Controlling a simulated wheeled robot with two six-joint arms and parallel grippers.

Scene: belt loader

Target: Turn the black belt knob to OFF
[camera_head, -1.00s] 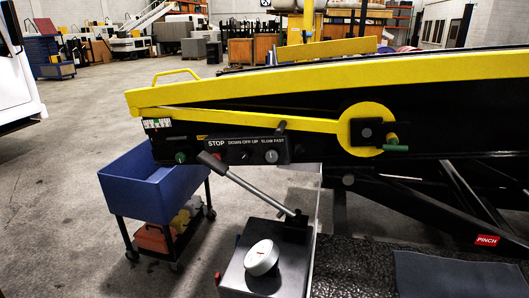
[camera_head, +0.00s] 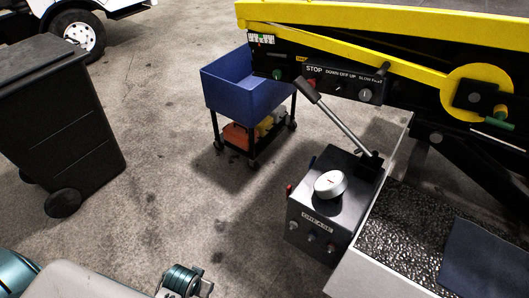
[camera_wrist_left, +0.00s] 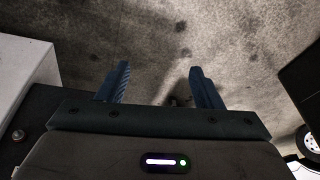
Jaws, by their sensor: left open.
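The belt loader's black control panel (camera_head: 345,84) is at the upper right of the head view, with the labels STOP, DOWN OFF UP and SLOW FAST. The small black belt knob (camera_head: 338,88) sits under DOWN OFF UP; its exact setting is too small to read. A red stop button is to its left, and a grey knob (camera_head: 365,95) under SLOW FAST is to its right. My left gripper (camera_wrist_left: 160,86) is open and empty over bare floor in the left wrist view, where the panel does not show. My right gripper is not in view.
A long grey lever (camera_head: 336,119) rises in front of the panel from a metal box (camera_head: 309,200) with a white dial. A blue cart (camera_head: 228,84) stands left of the panel. A black wheeled bin (camera_head: 62,115) is at left. Floor between them is clear.

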